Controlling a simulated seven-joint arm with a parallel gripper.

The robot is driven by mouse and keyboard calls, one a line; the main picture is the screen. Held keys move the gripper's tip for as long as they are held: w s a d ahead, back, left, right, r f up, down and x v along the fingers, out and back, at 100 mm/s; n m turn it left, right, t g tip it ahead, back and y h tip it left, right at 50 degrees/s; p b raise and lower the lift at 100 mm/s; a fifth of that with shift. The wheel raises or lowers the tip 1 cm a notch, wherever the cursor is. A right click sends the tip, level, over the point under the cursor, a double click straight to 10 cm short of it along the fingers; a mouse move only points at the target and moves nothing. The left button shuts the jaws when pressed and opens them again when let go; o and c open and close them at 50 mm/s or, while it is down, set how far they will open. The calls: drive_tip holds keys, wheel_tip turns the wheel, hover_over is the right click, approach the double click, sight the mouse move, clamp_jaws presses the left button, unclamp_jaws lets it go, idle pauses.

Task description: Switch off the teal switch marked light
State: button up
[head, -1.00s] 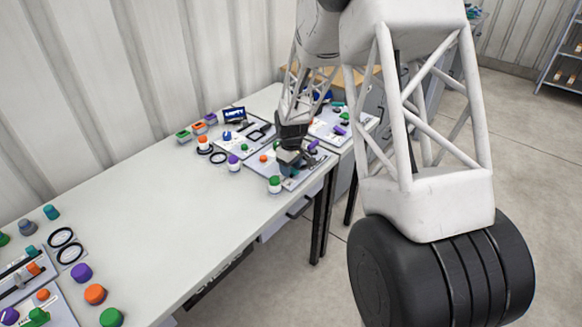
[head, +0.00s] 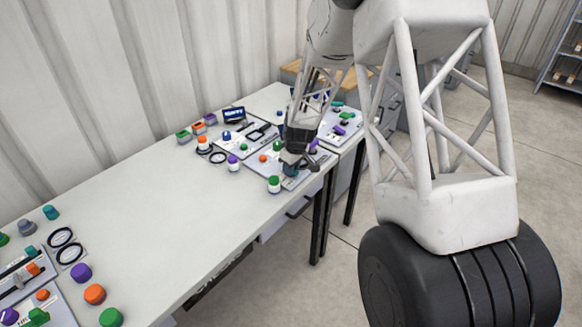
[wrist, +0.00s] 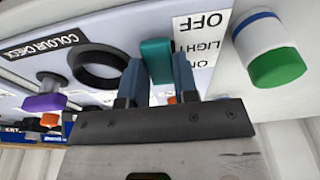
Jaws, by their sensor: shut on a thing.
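The teal switch (wrist: 156,58) is a lever on a pale panel, beside a white label (wrist: 196,48) reading OFF, LIGHT and ON, upside down in the wrist view. My gripper (wrist: 158,78) has a blue-grey finger on each side of the teal lever and is shut on it. In the head view my gripper (head: 289,163) is low over the near panel (head: 262,165) at the table's right end, partly hiding the switch. I cannot tell from the lever's tilt which position it is in.
A white post with a green cap (wrist: 275,66) stands close to the label. A black ring (wrist: 98,66) and a purple knob (wrist: 44,102) are on the other side. More panels and coloured knobs sit around; the middle of the table (head: 170,205) is clear.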

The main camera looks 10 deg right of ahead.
sight(296, 173)
drive_tip(key=shift+s+t+y, duration=0.1)
drive_tip(key=shift+t+y, duration=0.3)
drive_tip(key=o, duration=0.9)
drive_tip(key=shift+d+r, duration=0.1)
drive_tip(key=shift+r, duration=0.05)
drive_tip(key=shift+v, duration=3.55)
drive_tip(key=shift+r, duration=0.25)
drive_tip(key=shift+s, duration=0.1)
